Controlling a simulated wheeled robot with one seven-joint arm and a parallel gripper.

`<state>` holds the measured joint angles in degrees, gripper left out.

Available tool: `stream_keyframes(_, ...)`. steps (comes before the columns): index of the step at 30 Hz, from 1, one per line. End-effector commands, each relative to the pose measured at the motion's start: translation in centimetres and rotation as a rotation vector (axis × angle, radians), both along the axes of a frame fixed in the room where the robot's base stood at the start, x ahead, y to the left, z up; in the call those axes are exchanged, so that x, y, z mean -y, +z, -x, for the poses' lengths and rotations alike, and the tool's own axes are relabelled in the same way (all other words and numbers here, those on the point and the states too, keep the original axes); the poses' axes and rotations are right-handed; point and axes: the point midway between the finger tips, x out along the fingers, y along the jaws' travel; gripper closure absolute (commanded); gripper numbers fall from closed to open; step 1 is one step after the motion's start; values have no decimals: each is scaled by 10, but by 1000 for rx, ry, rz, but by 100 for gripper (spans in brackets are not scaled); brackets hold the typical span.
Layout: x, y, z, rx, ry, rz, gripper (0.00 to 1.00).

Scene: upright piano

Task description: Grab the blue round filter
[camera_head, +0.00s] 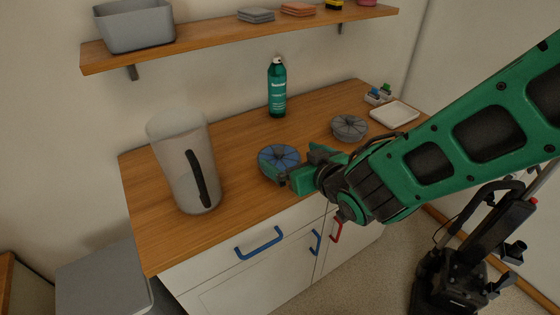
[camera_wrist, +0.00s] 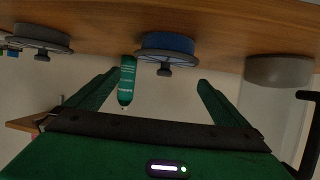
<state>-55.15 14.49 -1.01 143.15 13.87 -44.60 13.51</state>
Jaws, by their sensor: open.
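The blue round filter (camera_head: 280,154) lies on the wooden counter, right of the pitcher. It has a dark spoked face and shows in the wrist view (camera_wrist: 166,44) with a dark knob, beyond and between my fingertips. My gripper (camera_head: 293,165) is open beside the filter's near right side, its fingers partly covering the filter's lower edge. In the wrist view both green fingers (camera_wrist: 158,85) are spread wide with nothing held. I cannot tell whether a finger touches the filter.
A grey round filter (camera_head: 350,127) lies further right, near a white tray (camera_head: 395,114). A green bottle (camera_head: 277,88) stands behind. A translucent pitcher (camera_head: 172,150) with a black handle stands left. A shelf (camera_head: 222,36) hangs above the counter (camera_head: 235,200).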

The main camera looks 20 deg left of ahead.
Motion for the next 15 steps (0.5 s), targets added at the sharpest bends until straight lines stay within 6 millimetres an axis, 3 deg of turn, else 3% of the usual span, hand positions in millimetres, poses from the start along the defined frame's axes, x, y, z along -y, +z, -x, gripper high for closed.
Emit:
stream_keyframes(8, -13, -8, -12, -2, 1, 0, 0)
stream_keyframes(15, -38, -20, -30, -3, 1, 1, 0)
